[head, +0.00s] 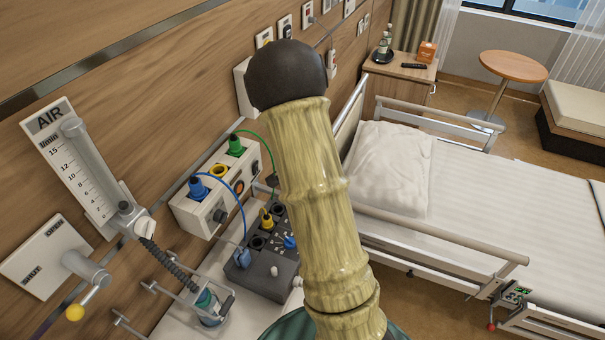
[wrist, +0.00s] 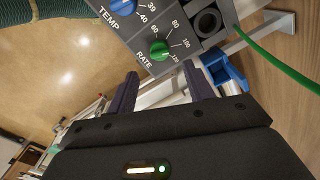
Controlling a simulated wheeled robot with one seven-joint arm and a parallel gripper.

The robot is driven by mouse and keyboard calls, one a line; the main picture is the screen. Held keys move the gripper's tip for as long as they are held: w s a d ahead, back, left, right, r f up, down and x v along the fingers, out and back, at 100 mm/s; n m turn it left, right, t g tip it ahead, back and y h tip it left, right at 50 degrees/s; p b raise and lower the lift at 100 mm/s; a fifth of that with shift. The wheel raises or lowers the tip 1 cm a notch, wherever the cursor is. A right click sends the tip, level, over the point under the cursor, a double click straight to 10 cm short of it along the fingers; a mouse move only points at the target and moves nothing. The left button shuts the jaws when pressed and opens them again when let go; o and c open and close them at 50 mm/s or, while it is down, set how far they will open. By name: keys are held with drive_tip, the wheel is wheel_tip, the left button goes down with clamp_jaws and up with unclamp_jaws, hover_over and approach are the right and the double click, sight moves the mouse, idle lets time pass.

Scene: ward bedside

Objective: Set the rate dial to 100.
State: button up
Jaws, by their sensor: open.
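The rate dial (wrist: 160,50) is a round green knob on a grey panel (wrist: 130,45), seen in the wrist view. The word RATE and the numbers 60, 80, 100 and 120 run around it. A small pale mark is on the knob, but I cannot tell exactly which number it points at. My gripper (wrist: 163,86) is open and empty. Its two dark fingers are apart, just below the dial in the wrist view, and do not appear to touch it. In the head view my arm hides the gripper and the rate dial.
A blue TEMP dial (wrist: 121,5) sits beside the rate dial. A dark socket (wrist: 207,23), a blue plug (wrist: 226,72) and a green cable (wrist: 275,65) are close by. In the head view, a connector box (head: 185,212) and bed rail (head: 430,230) flank the grey unit (head: 262,284).

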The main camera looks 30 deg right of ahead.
wheel_tip(320, 180, up, 10)
drive_tip(key=shift+r, duration=0.25)
idle(0.5)
drive_tip(key=s+a+n+t, duration=0.2)
drive_tip(key=s+a+n, duration=1)
drive_tip(key=n, duration=0.3)
drive_tip(key=shift+s+a+f+t, duration=0.2)
drive_tip(key=shift+s+a+t, duration=0.1)
drive_tip(key=shift+a, duration=0.3)
